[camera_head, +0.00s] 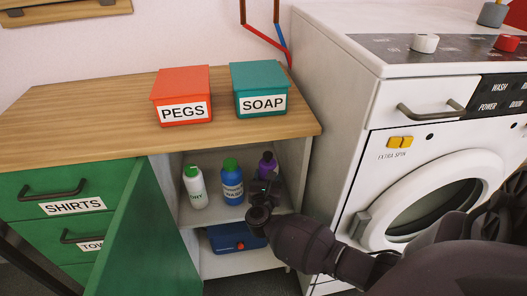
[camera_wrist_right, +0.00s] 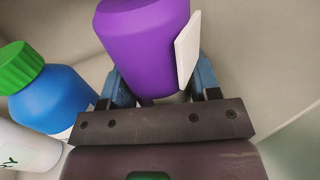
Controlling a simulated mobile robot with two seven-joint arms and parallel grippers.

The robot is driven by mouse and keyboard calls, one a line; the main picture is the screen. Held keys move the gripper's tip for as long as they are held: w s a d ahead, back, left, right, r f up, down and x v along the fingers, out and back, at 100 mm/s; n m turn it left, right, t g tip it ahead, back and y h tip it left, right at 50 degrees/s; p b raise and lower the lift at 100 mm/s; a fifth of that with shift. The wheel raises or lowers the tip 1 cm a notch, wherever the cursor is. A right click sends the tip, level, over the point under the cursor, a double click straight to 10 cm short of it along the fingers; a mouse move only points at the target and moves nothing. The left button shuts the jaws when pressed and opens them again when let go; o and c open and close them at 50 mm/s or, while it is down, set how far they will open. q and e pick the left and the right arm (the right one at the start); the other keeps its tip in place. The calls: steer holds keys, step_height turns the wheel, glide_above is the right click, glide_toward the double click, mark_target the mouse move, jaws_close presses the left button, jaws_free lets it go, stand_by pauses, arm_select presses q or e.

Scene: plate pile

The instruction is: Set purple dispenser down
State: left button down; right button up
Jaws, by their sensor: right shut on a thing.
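The purple dispenser (camera_head: 267,161) is inside the open cabinet, at the right end of the upper shelf (camera_head: 231,213). It also shows in the right wrist view (camera_wrist_right: 146,45), with a white label on its side. My right gripper (camera_head: 264,190) reaches into the cabinet and is shut on the dispenser; blue fingers (camera_wrist_right: 160,88) sit on both sides of it. The dispenser looks close to upright. Its base is hidden, so I cannot tell whether it touches the shelf. My left gripper is not in view.
A blue bottle (camera_head: 231,180) with a green cap and a white bottle (camera_head: 195,187) stand left of the dispenser. A blue box (camera_head: 226,238) is on the lower shelf. The open green door (camera_head: 140,236) is at left, the washing machine (camera_head: 350,110) at right.

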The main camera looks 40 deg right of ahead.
step_height(320, 180, down, 3)
steer(key=shift+r+b, duration=0.1)
steer(key=shift+b, duration=0.4)
steer(key=shift+f, duration=0.4)
steer(key=shift+r, duration=0.15)
steer(key=shift+f, duration=0.3)
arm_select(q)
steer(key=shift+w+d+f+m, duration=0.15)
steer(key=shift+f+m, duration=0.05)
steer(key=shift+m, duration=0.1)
arm_select(e)
steer(key=o, duration=1.2)
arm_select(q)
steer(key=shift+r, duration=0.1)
arm_select(e)
steer(key=shift+o, duration=0.2)
steer(key=shift+r, duration=0.15)
